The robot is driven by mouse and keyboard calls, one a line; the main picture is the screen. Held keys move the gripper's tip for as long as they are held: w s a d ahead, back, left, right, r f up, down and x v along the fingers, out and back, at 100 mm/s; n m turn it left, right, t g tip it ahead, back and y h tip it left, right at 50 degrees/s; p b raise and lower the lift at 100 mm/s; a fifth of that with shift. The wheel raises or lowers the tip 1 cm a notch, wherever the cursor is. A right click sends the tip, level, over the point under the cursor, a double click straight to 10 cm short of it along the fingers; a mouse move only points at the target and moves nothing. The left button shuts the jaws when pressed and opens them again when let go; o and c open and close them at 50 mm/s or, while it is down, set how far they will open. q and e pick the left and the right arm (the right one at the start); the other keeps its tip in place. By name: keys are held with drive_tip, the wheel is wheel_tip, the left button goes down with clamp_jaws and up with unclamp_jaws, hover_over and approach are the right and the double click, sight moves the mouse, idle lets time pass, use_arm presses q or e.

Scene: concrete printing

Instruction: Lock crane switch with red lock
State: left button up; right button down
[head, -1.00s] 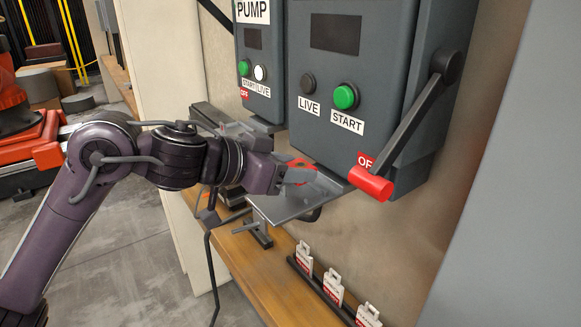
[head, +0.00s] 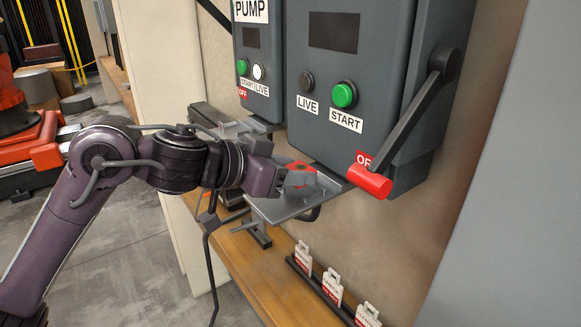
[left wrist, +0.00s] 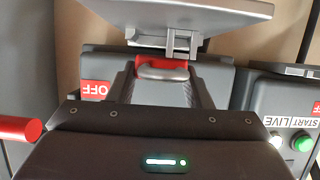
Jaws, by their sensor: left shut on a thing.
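The red lock (head: 299,176) is in the fingers of my left gripper (head: 290,180), above a grey metal plate (head: 292,205) that juts out under the right switch box (head: 345,110). I cannot tell whether the shackle passes through anything. The right box's lever (head: 410,115) is down, its red handle (head: 370,182) beside an OFF label. My right gripper is out of view.
The PUMP switch box (head: 258,70) stands to the left, with its own plate below. Several white-and-red tags (head: 332,284) stand in a rack on the wooden ledge (head: 255,270). A dark stand (head: 257,234) is under the plate. A grey panel rises at the right.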

use_arm(q)
drive_tip(key=shift+f+b, duration=0.5)
drive_tip(key=shift+f, duration=0.55)
drive_tip(key=shift+r, duration=0.1)
drive_tip(key=shift+r+p, duration=0.8)
drive_tip(key=shift+r, duration=0.6)
drive_tip(key=shift+f+b, duration=0.7)
drive_tip(key=shift+f, duration=0.75)
drive_tip(key=o, duration=1.2)
drive_tip(key=shift+s, duration=0.1)
